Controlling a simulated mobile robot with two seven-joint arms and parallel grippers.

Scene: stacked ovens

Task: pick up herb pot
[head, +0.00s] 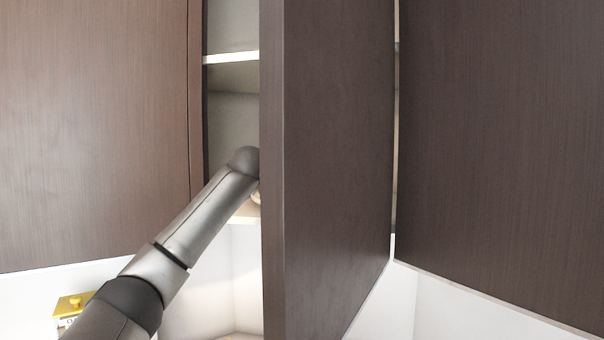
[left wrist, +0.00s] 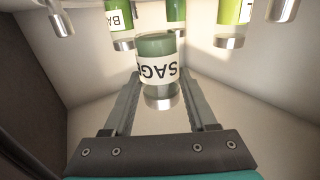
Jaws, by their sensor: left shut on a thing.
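The herb pot (left wrist: 158,72) is a small jar with a green body, a white label reading SAGE and a metallic end. It appears upside down in the left wrist view, inside the cabinet. My left gripper (left wrist: 162,79) has its two fingers on either side of the jar and is shut on it. Whether the jar touches the shelf is unclear. In the head view my left arm reaches into the open cabinet, and the gripper and jar are hidden behind the door. My right gripper is in neither view.
Several similar jars stand close by, including one on the left (left wrist: 120,20) and one on the right (left wrist: 232,22). An open dark door (head: 330,150) stands right of my arm. A shelf board (head: 231,57) crosses above. A yellow-topped object (head: 75,302) sits lower left.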

